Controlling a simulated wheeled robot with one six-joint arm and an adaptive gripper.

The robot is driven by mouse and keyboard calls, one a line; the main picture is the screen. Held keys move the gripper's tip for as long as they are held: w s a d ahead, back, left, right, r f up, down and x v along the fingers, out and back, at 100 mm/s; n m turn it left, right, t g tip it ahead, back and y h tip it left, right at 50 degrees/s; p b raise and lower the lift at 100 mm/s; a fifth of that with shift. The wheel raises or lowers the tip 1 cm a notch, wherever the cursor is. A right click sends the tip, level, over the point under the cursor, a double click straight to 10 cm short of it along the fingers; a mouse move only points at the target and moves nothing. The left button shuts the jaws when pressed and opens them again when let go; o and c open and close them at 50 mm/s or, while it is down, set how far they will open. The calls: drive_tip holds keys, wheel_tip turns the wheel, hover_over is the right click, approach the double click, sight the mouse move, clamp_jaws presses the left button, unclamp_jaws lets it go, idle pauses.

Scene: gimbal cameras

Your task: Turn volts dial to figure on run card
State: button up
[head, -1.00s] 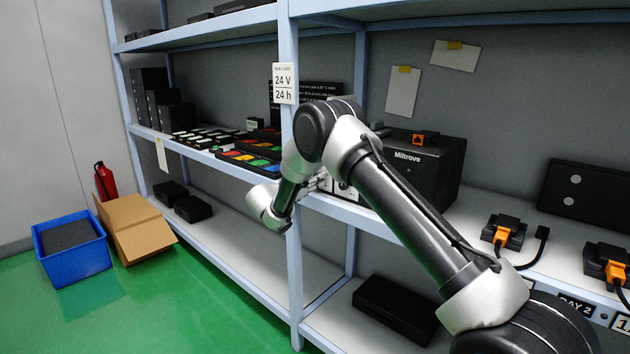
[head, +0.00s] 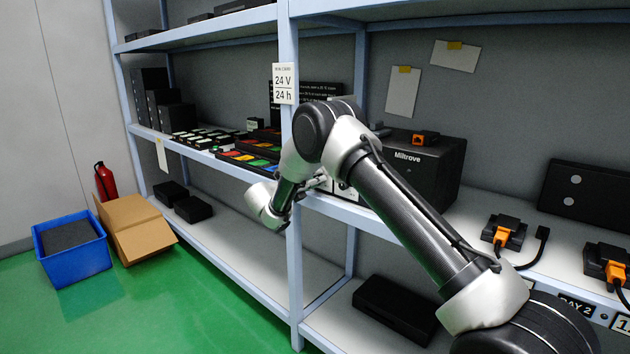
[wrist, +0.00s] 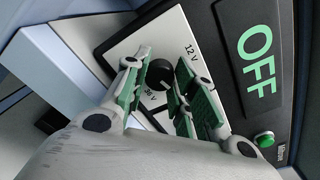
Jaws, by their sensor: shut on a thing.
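The run card (head: 284,84) on the shelf post reads 24 V and 24 h. In the wrist view the black volts dial (wrist: 158,73) sits on a white panel (wrist: 135,45), with 12 V and 36 V printed beside it. My gripper (wrist: 163,83) has its green-padded fingers on either side of the dial and is shut on it. In the head view my arm covers most of the panel and the gripper.
The black Miltrove unit (head: 408,170) stands on the middle shelf, right of the post. In the wrist view its display (wrist: 258,55) reads OFF, above a green button (wrist: 265,139). Trays of coloured blocks (head: 250,160) lie left of the post. Black devices with orange plugs (head: 502,234) stand at right.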

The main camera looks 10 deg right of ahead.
drive_tip(key=shift+n, duration=0.5)
drive_tip(key=o, duration=1)
drive_tip(key=shift+o, duration=0.2)
drive_tip(key=shift+a, duration=0.1)
drive_tip(key=v, duration=1.2)
drive_tip(key=shift+f, duration=0.1)
